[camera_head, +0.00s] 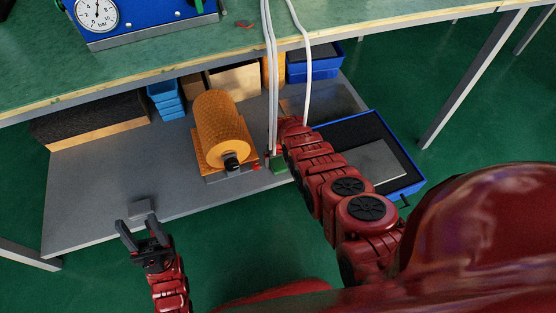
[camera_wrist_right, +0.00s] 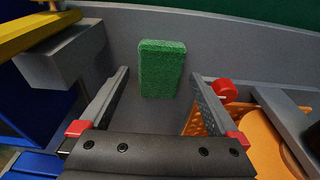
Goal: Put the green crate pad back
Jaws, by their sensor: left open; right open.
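The green pad (camera_wrist_right: 162,68) is a small rough block on the grey shelf, ahead of and between the open fingers of my right gripper (camera_wrist_right: 160,78) in the right wrist view. No finger visibly touches it. In the head view the pad (camera_head: 279,167) shows at the shelf's front edge, partly hidden by my right gripper (camera_head: 275,156). A blue crate (camera_head: 407,189) with a dark inside and a grey panel stands to the right, partly behind my right arm. My left gripper (camera_head: 138,226) is open and empty at the shelf's front edge.
An orange roll (camera_head: 219,124) on a stand is left of my right gripper. A small grey block (camera_head: 142,208) lies beyond my left gripper. The left part of the shelf (camera_head: 95,190) is clear.

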